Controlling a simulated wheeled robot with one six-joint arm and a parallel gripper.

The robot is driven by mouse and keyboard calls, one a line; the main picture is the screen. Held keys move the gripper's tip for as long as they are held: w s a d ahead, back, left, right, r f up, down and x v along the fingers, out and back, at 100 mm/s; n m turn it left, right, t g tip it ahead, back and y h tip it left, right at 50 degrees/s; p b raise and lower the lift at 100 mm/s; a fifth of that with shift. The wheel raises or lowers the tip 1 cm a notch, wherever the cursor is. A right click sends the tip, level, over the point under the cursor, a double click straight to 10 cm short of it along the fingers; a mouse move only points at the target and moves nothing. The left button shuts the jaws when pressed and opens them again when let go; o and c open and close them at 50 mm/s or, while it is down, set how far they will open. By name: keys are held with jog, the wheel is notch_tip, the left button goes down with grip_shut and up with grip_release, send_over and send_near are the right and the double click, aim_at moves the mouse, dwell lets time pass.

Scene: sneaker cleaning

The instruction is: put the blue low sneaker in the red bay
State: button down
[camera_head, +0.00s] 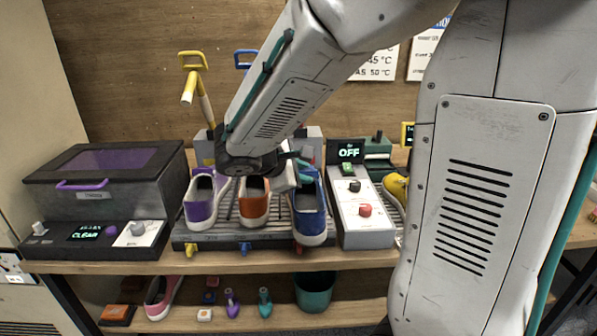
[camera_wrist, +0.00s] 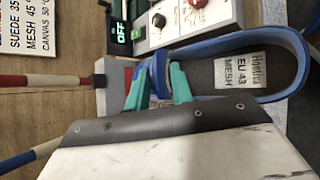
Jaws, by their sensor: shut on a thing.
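The blue low sneaker (camera_head: 309,217) is at the right end of the grey rack (camera_head: 215,238), toe toward the front edge, in line with the red tab (camera_head: 298,249). I cannot tell whether its sole rests on the rack. In the wrist view the sneaker (camera_wrist: 205,50) shows its insole label "Mesh EU 43". My gripper (camera_head: 298,172) is shut on its heel end, and the teal fingers (camera_wrist: 160,84) pinch the blue upper there. A red and white post (camera_wrist: 48,80) stands behind the heel in the wrist view.
A purple shoe (camera_head: 201,207) and an orange shoe (camera_head: 254,204) stand left of the blue one, the orange one close beside it. A control box (camera_head: 357,212) reading OFF is close on the right. A yellow shoe (camera_head: 396,188) is farther right. A dark lidded machine (camera_head: 105,185) stands left.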

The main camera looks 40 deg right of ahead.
jog(key=w+d, duration=0.1)
jog(key=w+d+f, duration=0.1)
jog(key=w, duration=0.1)
jog(key=w+d, duration=0.2)
jog(key=shift+w+f, duration=0.15)
jog(key=shift+f, duration=0.2)
jog(key=shift+w+d+f, duration=0.5)
jog(key=shift+w+d, duration=0.05)
jog(key=shift+w, duration=0.3)
jog(key=shift+w+d+f, duration=0.45)
jog(key=shift+w+d, duration=0.1)
jog(key=shift+w, duration=0.25)
jog(key=shift+f, duration=0.1)
jog(key=c, duration=1.1)
grip_release()
jog(key=shift+c, duration=0.2)
jog(key=s+a+r, duration=0.3)
jog(key=a+r, duration=0.5)
jog(key=r, duration=0.1)
jog(key=shift+s+r, duration=0.25)
jog(key=shift+s, duration=0.1)
